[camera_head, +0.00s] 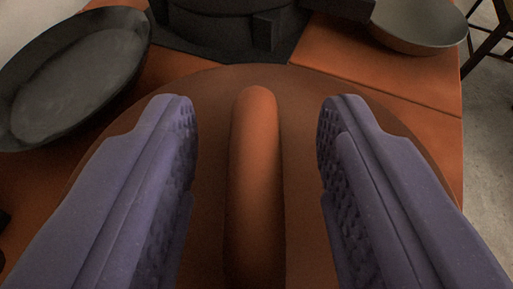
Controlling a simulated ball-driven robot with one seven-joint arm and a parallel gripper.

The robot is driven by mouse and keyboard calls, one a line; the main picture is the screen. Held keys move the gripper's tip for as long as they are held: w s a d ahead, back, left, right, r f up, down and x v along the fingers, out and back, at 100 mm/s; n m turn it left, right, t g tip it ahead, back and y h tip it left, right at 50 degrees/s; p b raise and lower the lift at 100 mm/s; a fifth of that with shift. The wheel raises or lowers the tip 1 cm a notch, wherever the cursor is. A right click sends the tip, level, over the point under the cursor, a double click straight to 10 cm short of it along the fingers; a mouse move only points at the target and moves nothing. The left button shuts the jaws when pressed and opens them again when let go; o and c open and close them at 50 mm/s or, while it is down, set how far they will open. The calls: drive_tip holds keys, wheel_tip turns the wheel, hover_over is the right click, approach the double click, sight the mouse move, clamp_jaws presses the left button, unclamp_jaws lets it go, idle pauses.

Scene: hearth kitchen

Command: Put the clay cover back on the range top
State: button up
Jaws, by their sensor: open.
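The clay cover (212,92) is a round brown disc lying flat on the orange tiled top in the middle of the view. Its orange-brown bar handle (256,180) runs lengthwise along the middle. My gripper (257,125) is open, with one purple padded finger on each side of the handle. Gaps show between the handle and both fingers. The near part of the cover runs out of the picture, and the fingers hide parts of its sides. The dark range (225,28) stands just beyond the cover at the top, only partly in view.
A dark pan (75,85) lies at the upper left, close to the left finger. A grey metal bowl (418,25) sits at the upper right. Bare orange tiles (370,75) show at the right, ending at an edge above a grey floor.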

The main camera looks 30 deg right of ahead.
drive_tip(key=p+v, duration=0.3)
drive_tip(key=v, duration=0.9)
drive_tip(key=shift+w+a+r, duration=0.1)
